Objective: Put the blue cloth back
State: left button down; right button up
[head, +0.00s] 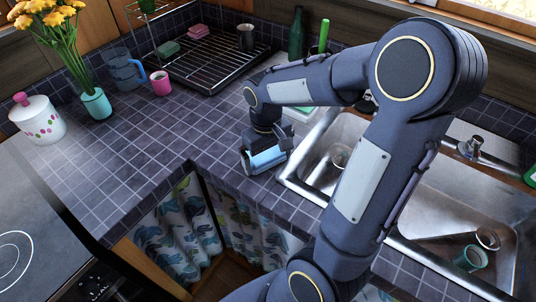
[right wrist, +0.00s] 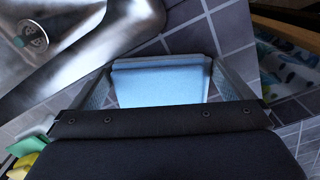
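The blue cloth (head: 268,158) is a small folded light-blue pad at the counter's front edge, just left of the sink. My right gripper (head: 264,155) reaches down over it, one finger on each side. In the right wrist view the cloth (right wrist: 160,86) lies between the fingertips of my right gripper (right wrist: 162,72), with a narrow gap showing at its right side. The gripper looks open around it, not closed on it. My left gripper is not in view.
A pink mug (head: 160,83), flower vase (head: 97,104) and lidded jar (head: 37,119) stand left. The metal sink (head: 455,200) lies right. The tiled counter's middle (head: 170,130) is clear.

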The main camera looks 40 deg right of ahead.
aim_at(267, 156)
notch_tip(267, 156, up, 13)
jog(key=p, duration=0.1)
jog(key=s+a+f+t+y, duration=0.4)
jog(key=s+a+t, duration=0.2)
jog(key=s+a, duration=0.4)
jog(key=shift+s+a, duration=0.35)
jog(key=shift+s, duration=0.85)
jog(key=shift+f, duration=0.1)
